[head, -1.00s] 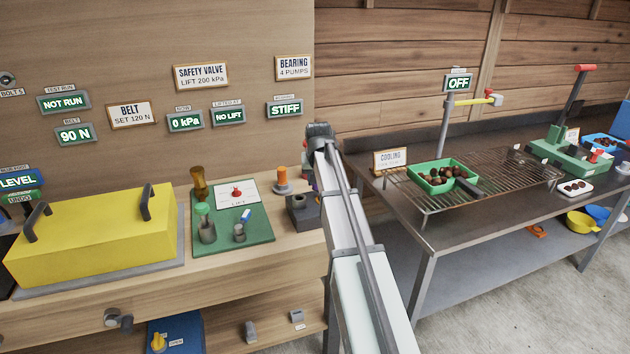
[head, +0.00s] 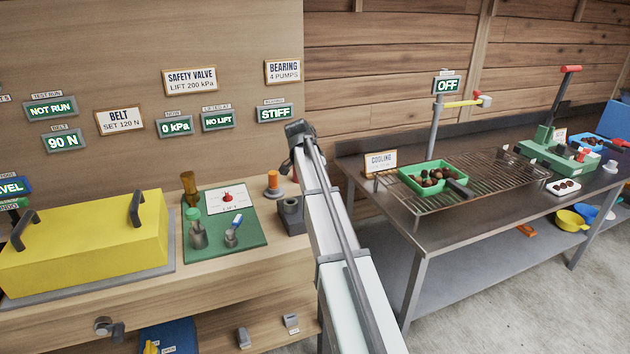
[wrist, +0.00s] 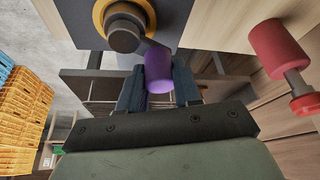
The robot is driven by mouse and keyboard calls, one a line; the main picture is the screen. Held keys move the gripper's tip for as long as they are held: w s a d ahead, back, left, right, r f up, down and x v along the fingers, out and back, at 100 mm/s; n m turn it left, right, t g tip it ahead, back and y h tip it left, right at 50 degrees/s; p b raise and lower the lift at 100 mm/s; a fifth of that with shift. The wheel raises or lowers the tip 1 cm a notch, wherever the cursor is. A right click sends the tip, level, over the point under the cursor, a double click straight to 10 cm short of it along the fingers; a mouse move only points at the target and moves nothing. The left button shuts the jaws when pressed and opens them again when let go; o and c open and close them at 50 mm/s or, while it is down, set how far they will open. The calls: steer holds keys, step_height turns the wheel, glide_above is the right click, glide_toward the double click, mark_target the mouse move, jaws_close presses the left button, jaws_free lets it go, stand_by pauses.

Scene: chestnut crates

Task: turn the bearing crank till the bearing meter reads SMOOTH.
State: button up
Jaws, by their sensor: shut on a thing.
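The bearing meter (head: 274,114) on the back wall reads STIFF, below the sign that says BEARING 4 PUMPS (head: 283,71). In the wrist view, the bearing crank's grey hub (wrist: 124,36) sits in an orange ring on a dark block. Its purple handle (wrist: 158,70) stands between the fingers of my gripper (wrist: 160,90), which is shut on it. In the head view my arm hides the crank and the fingertips.
A red cylinder (wrist: 275,48) is to the right in the wrist view. In the head view, a dark block (head: 291,222) and an orange-topped post (head: 273,181) stand beside my arm. A steel table (head: 400,230) with a cooling rack is at right.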

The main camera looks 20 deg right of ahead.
steer(key=m, duration=0.2)
steer(key=d+m+g, duration=0.1)
steer(key=s+m+g, duration=0.1)
steer(key=m, duration=0.1)
steer(key=shift+d+m, duration=0.3)
steer(key=shift+s+d+m+g+y, duration=0.1)
steer(key=shift+s+m+g, duration=0.25)
steer(key=shift+m, duration=0.5)
steer(key=shift+s+d+m+g+y, duration=0.15)
steer(key=shift+s+m+g, duration=0.15)
steer(key=shift+m, duration=0.5)
steer(key=shift+s+d+m+g+y, duration=0.1)
steer(key=shift+s+m+g, duration=0.2)
steer(key=shift+m, duration=0.55)
steer(key=o, duration=1)
steer(key=shift+o, duration=0.2)
steer(key=shift+v, duration=3.8)
